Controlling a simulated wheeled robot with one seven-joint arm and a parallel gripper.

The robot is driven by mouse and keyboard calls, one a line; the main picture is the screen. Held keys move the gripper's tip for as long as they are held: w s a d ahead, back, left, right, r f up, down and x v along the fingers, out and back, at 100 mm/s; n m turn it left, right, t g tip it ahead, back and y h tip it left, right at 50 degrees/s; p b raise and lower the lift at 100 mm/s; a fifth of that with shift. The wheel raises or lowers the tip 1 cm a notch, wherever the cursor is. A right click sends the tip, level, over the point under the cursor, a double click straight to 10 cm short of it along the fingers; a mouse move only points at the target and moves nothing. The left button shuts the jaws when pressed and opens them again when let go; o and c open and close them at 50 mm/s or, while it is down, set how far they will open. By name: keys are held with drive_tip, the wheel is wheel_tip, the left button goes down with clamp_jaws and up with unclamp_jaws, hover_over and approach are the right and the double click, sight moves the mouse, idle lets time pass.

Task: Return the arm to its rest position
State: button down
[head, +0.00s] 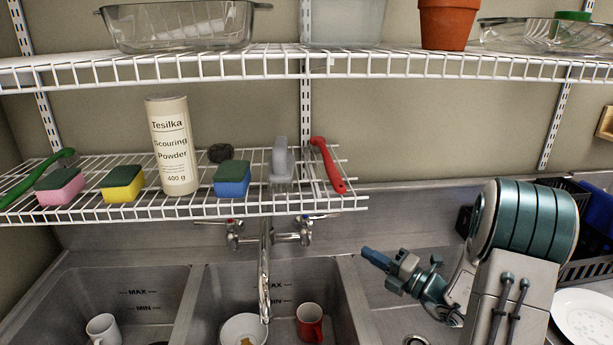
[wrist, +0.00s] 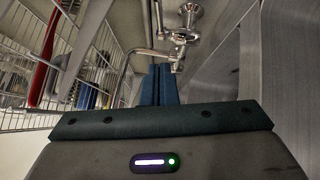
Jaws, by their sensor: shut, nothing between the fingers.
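My gripper (head: 375,257) is at the right in the head view, above the sink's right side and pointing left toward the faucet (head: 264,270). Its blue fingers are shut together with nothing between them. In the wrist view the closed fingers of my gripper (wrist: 160,85) point toward the faucet (wrist: 155,53), which is apart from them. My arm is folded at the lower right of the head view, and its base is hidden.
A wire shelf (head: 300,200) holds sponges, a scouring powder can (head: 173,145) and a red-handled brush (head: 327,165). A white mug (head: 102,329), a bowl (head: 243,329) and a red mug (head: 310,322) are in the sinks. A black rack (head: 585,270) and white plate (head: 588,318) lie right.

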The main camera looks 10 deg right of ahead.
drive_tip(key=s+a+r+n+g+h, duration=0.1)
drive_tip(key=s+a+n+g, duration=0.6)
drive_tip(key=s+n, duration=0.3)
drive_tip(key=s+a+n+g+h, duration=0.1)
drive_tip(key=s+a+n+g, duration=0.6)
drive_tip(key=n, duration=0.6)
drive_tip(key=s+d+r+n+t+h, duration=0.1)
drive_tip(key=s+d+n+h, duration=0.2)
drive_tip(key=n, duration=0.7)
drive_tip(key=s+d+r+n+t+h, duration=0.1)
drive_tip(key=s+d+n+h, duration=0.3)
drive_tip(key=s+n+h, duration=0.2)
drive_tip(key=shift+n+t+h, duration=0.4)
drive_tip(key=shift+n+h, duration=0.6)
drive_tip(key=shift+n, duration=0.9)
